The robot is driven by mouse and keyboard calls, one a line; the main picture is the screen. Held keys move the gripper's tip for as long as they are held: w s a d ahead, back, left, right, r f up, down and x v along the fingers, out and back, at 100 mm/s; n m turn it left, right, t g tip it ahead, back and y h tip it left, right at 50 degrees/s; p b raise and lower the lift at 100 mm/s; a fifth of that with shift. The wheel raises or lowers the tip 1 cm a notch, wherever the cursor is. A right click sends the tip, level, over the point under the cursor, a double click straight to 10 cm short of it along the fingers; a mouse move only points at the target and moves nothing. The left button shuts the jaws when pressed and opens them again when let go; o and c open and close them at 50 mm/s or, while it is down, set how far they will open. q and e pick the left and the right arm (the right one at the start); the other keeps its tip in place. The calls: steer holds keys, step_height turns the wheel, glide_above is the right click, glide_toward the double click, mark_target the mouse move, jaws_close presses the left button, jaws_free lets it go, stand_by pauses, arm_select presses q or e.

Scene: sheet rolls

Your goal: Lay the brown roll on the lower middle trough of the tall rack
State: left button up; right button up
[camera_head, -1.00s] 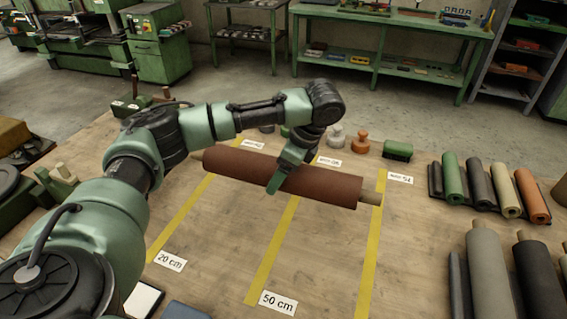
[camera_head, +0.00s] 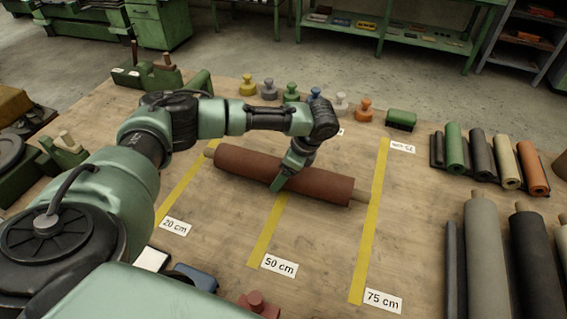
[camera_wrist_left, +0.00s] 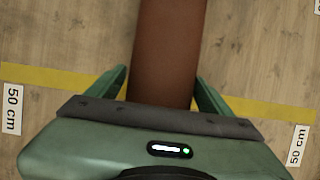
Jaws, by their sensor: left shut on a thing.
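The brown roll (camera_head: 245,167) lies crosswise over the wooden table, its pale core ends sticking out at both sides. My left gripper (camera_head: 279,183) is shut around the roll near its middle, reaching in from above. In the left wrist view the brown roll (camera_wrist_left: 166,50) runs between the two green fingers of my left gripper (camera_wrist_left: 160,88). I cannot tell whether the roll touches the table or hangs just above it. I cannot make out the tall rack in these views. My right gripper is not in view.
Several other rolls, including a grey one (camera_head: 487,255), lie at the right. Coloured knobbed pieces and a green block (camera_head: 401,120) stand along the far edge. Yellow strips (camera_head: 372,225) with distance labels cross the table. The table front between the 50 and 75 cm strips is clear.

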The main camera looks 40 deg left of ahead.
arm_select(q)
steer(key=shift+w+f, duration=0.1)
steer(key=shift+w, duration=0.05)
steer(key=o, duration=1.7)
steer(key=shift+s+f, duration=0.2)
steer(key=o, duration=0.3)
steer(key=shift+s+d+r, duration=0.1)
steer(key=shift+r, duration=0.05)
